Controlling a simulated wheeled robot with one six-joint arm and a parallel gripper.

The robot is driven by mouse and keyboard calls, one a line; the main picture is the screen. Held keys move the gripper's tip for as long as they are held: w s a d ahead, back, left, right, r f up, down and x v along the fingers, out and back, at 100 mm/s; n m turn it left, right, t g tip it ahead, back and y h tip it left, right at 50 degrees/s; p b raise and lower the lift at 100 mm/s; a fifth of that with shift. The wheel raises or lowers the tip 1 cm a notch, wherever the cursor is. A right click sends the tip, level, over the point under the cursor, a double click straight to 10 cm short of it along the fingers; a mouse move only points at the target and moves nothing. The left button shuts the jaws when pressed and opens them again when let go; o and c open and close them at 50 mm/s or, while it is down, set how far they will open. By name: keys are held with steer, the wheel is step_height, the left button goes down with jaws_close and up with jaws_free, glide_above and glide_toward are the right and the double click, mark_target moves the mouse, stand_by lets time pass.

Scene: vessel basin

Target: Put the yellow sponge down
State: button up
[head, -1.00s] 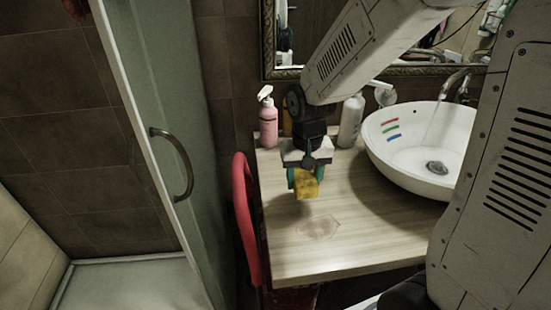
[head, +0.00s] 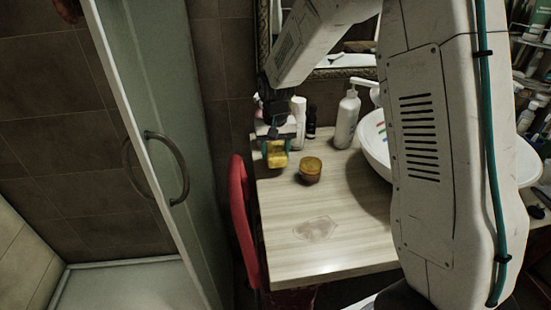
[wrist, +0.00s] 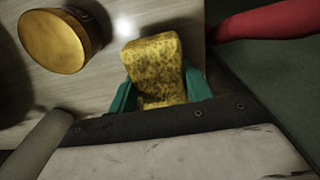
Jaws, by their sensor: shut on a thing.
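My gripper (head: 276,150) is shut on the yellow sponge (head: 276,157) near the back left corner of the wooden counter (head: 300,225). In the wrist view the speckled sponge (wrist: 158,62) sits between the two teal fingers of my gripper (wrist: 160,90) and sticks out past their tips. I cannot tell whether the sponge touches the counter or hangs just above it.
An amber jar (head: 311,171) stands right of the sponge. Behind are a small white bottle (head: 299,112), a dark bottle (head: 311,123) and a white pump bottle (head: 346,118). A red chair (head: 242,215) borders the left edge. The counter's front is clear.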

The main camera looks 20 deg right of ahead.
steer(key=shift+f, duration=1.25)
steer(key=shift+f, duration=0.25)
steer(key=o, duration=1.1)
steer(key=shift+s, duration=0.1)
